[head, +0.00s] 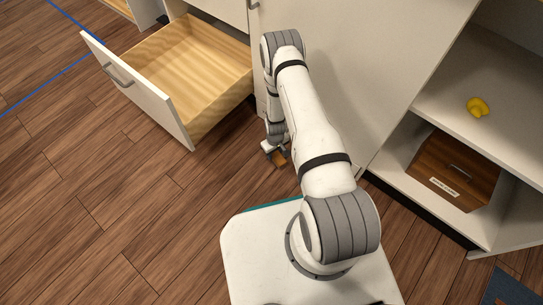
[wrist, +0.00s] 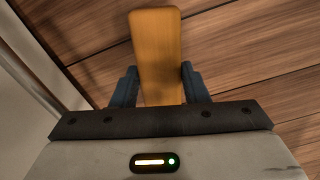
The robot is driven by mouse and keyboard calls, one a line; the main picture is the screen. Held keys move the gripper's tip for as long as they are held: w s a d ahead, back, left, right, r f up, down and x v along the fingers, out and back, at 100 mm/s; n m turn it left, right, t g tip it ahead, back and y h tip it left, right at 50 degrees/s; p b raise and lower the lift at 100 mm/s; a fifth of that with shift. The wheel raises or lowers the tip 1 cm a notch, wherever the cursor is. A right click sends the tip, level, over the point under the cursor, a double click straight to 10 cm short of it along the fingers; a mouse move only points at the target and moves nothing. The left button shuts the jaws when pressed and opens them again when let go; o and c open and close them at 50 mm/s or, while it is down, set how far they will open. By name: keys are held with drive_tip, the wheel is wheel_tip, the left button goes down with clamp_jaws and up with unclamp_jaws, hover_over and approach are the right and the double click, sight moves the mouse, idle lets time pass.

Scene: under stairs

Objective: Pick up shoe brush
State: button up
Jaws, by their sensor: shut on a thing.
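The shoe brush (wrist: 157,50) shows in the wrist view as a long orange-brown wooden block between my gripper's two dark blue fingers. My gripper (wrist: 159,86) is shut on it, one finger against each side. In the head view the brush (head: 279,159) is a small brown piece at the end of my arm, low near the floor beside the cabinet front. My gripper (head: 274,150) is partly hidden there by my own arm. I cannot see any bristles, and I cannot tell whether the brush touches the floor.
An open, empty wooden drawer (head: 190,70) juts out at the upper left. A cabinet panel (head: 345,75) stands right behind my gripper. On the right, a shelf holds a yellow object (head: 478,106) above a brown wooden box (head: 450,172). The wooden floor (head: 110,210) at left is clear.

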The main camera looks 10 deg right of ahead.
drive_tip(key=shift+c, duration=1.1)
wheel_tip(320, 180, up, 10)
drive_tip(key=p, duration=0.4)
